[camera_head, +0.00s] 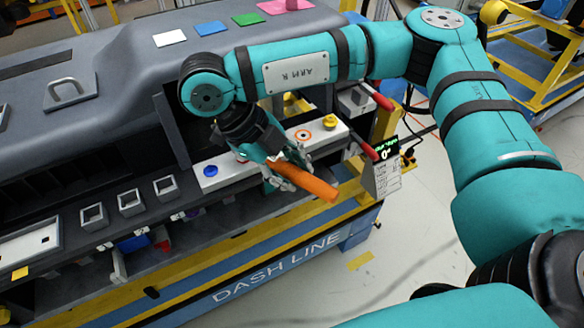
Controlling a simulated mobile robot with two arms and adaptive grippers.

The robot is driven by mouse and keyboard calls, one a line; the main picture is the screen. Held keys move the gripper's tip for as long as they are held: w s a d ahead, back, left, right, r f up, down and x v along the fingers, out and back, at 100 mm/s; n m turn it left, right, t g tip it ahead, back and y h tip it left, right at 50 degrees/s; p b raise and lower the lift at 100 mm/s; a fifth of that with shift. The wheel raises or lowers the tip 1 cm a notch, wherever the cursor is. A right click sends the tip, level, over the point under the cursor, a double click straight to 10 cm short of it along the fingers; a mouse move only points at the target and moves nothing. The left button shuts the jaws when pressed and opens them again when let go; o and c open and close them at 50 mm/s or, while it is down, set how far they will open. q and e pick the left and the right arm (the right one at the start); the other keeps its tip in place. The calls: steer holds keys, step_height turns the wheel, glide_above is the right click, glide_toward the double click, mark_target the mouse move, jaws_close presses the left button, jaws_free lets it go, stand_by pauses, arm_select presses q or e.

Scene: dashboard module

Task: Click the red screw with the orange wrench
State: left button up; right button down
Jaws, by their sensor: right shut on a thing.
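My right gripper (277,174) is shut on the orange wrench (313,184), in the middle of the head view. The wrench's thick orange end points down and to the right, past the front edge of the light panel (228,178). A small bit of red (241,158) shows on the panel just left of the gripper; it may be the red screw, and the gripper mostly hides it. I cannot tell whether the wrench touches it. My left gripper is not in view.
Square sockets (130,201) line the left. Open floor lies at lower right.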

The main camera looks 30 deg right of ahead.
steer(key=shift+s+a+m+g+y, duration=0.15)
steer(key=shift+s+a+m+g, duration=0.1)
steer(key=shift+a+m, duration=0.3)
steer(key=shift+s+a+m+g+y, duration=0.15)
steer(key=shift+s+a+m+g, duration=0.1)
steer(key=shift+a+m, duration=0.3)
stand_by(2.5)
steer(key=shift+w+d+n, duration=0.2)
steer(key=shift+d+n, duration=0.2)
steer(key=shift+d, duration=0.1)
steer(key=shift+r, duration=0.1)
